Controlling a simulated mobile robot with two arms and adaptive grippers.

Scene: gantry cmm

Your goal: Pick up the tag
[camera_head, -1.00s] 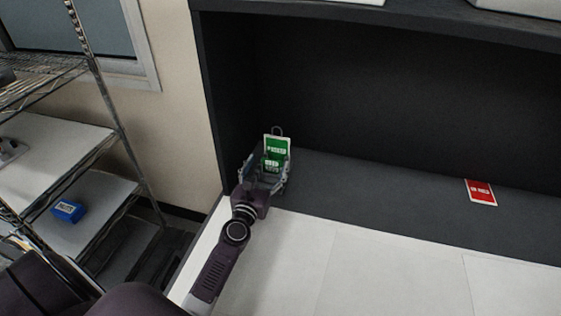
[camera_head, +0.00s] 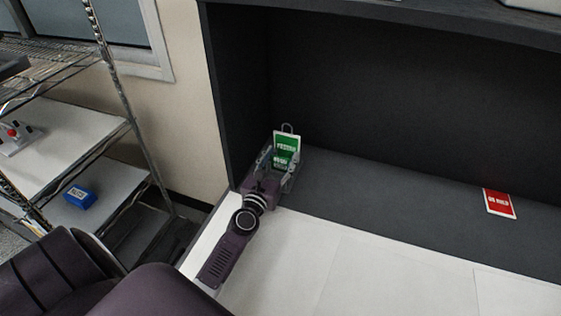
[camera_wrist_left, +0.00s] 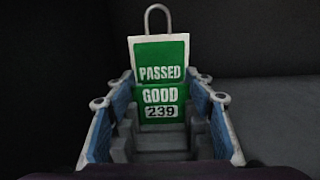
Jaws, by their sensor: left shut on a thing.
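A green and white tag (camera_head: 287,142) with a wire loop stands upright at the left end of the dark bench shelf. In the left wrist view the tag (camera_wrist_left: 161,72) reads "PASSED GOOD 239", with its loop on top. My left gripper (camera_head: 282,160) is shut on the tag, one finger at each side of its lower part. The tag's bottom edge is hidden by the gripper. My right gripper is not in view.
A red and white tag (camera_head: 500,203) lies flat on the dark shelf at the right. The white bench top (camera_head: 390,275) is clear. A dark side panel (camera_head: 238,95) stands close left of the gripper. A wire rack at the left holds a blue box (camera_head: 80,196).

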